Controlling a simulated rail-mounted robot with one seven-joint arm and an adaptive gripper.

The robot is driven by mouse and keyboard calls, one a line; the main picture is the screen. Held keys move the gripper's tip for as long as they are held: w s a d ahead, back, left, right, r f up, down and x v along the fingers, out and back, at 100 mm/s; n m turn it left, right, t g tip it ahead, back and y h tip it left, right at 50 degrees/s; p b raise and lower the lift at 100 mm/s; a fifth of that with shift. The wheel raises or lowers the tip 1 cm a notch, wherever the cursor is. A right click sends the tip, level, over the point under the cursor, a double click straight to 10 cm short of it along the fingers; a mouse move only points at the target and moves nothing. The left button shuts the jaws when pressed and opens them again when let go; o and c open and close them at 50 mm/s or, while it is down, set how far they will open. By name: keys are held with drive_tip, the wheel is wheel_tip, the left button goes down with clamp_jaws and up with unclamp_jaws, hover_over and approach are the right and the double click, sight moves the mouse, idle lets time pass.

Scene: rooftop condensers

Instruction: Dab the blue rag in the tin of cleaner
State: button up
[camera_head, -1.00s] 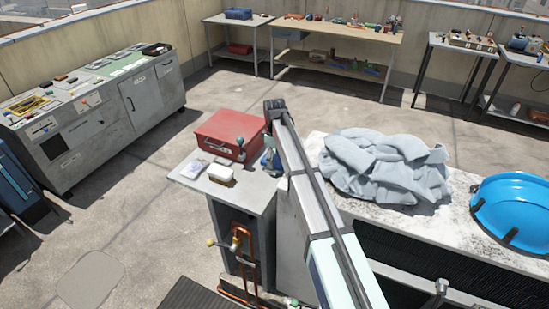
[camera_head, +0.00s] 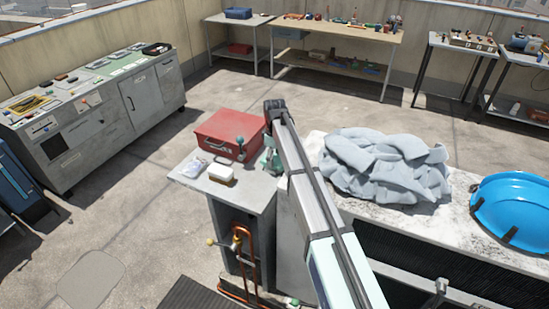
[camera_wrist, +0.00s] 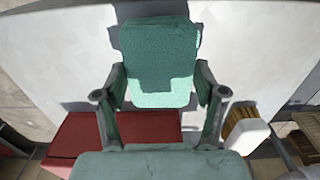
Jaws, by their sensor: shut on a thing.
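My gripper (camera_head: 271,160) is at the right side of the grey cabinet top, just right of the red box. In the wrist view its two fingers (camera_wrist: 160,86) are closed on a flat, rough-textured, cloth-like piece, which I take for the blue rag (camera_wrist: 160,45), though it looks blue-green here. The rag is in front of the pale cabinet top and casts a shadow on it. I cannot tell whether it touches anything. I cannot make out the tin of cleaner in either view; it may be hidden by the rag or my arm.
The red box (camera_head: 222,136) stands close by on the cabinet top (camera_head: 245,192). A white block with a yellowish underside (camera_head: 221,173) and a clear bag (camera_head: 193,167) lie left of my gripper.

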drive_tip(key=shift+r+p, duration=1.7)
drive_tip(key=shift+r, duration=1.75)
